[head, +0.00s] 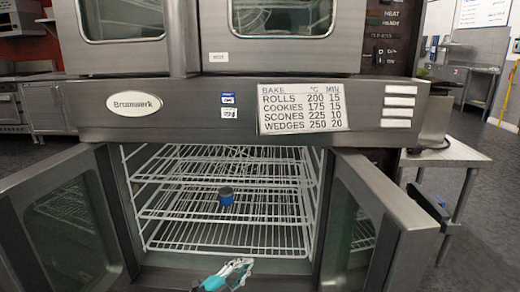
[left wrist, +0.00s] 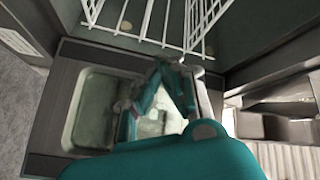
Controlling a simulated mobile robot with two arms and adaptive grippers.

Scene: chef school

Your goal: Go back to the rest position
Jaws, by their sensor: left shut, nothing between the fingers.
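My left gripper (head: 238,268) shows at the bottom middle of the head view, teal and grey, in front of the open oven (head: 150,258). Its fingers are shut with nothing between them. In the left wrist view the same gripper (left wrist: 158,92) shows over a blurred bright patch, with the white wire racks (left wrist: 150,40) beyond it. A small blue tin (head: 226,197) stands on a rack inside the oven, apart from the gripper. My right gripper is not in view.
The left oven door (head: 75,215) and right oven door (head: 375,215) stand open on either side of my left gripper. A sign with baking times (head: 302,108) is on the oven front. A metal table (head: 450,153) stands at the right, with grey floor around it.

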